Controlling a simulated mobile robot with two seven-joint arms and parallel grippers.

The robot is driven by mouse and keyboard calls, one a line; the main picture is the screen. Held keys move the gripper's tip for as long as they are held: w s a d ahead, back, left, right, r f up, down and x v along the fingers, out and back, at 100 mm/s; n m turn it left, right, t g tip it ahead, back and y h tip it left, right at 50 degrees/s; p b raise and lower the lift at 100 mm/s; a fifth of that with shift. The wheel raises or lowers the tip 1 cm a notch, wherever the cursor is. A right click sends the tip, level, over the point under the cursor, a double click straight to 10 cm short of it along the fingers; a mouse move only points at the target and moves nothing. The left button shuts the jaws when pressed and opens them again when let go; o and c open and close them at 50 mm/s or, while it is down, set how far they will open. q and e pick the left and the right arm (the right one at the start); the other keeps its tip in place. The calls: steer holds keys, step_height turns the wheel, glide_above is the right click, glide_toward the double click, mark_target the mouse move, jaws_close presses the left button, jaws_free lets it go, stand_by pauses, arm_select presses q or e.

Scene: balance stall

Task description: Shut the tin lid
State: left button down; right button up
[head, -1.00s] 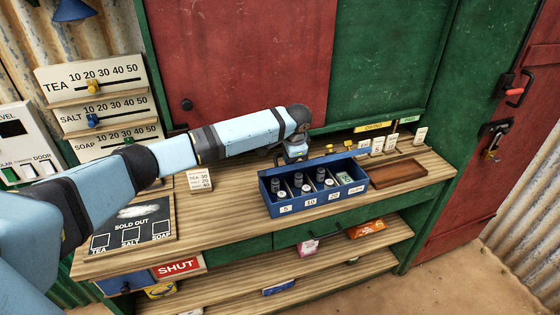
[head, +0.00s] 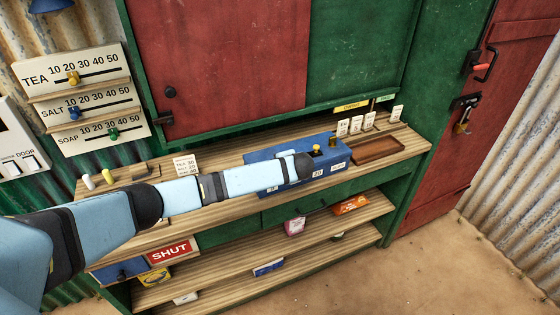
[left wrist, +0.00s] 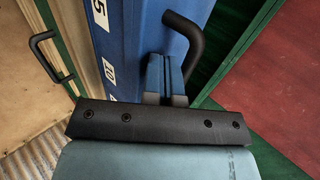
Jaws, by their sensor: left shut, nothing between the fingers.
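The blue tin (head: 335,157) stands on the wooden counter, with number labels along its front. A flat blue lid (head: 262,156) now covers its top and no compartments show. My left arm hides the middle, so I cannot tell whether the lid is fully seated. In the left wrist view, the tin's labelled blue face (left wrist: 124,55) is close beside my left gripper (left wrist: 165,64). Its fingers are shut and empty, next to a black bent handle (left wrist: 187,35); I cannot tell if they touch it. In the head view my wrist hides the fingers. My right gripper is out of view.
A brown tray (head: 382,151) lies right of the tin, with several white cards (head: 368,121) behind it. A price card (head: 185,164) stands to the left. Shelves with packets are below.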

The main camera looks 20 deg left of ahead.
arm_select(q)
steer(key=shift+f, duration=0.4)
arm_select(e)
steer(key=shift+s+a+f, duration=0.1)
arm_select(q)
steer(key=shift+s, duration=0.1)
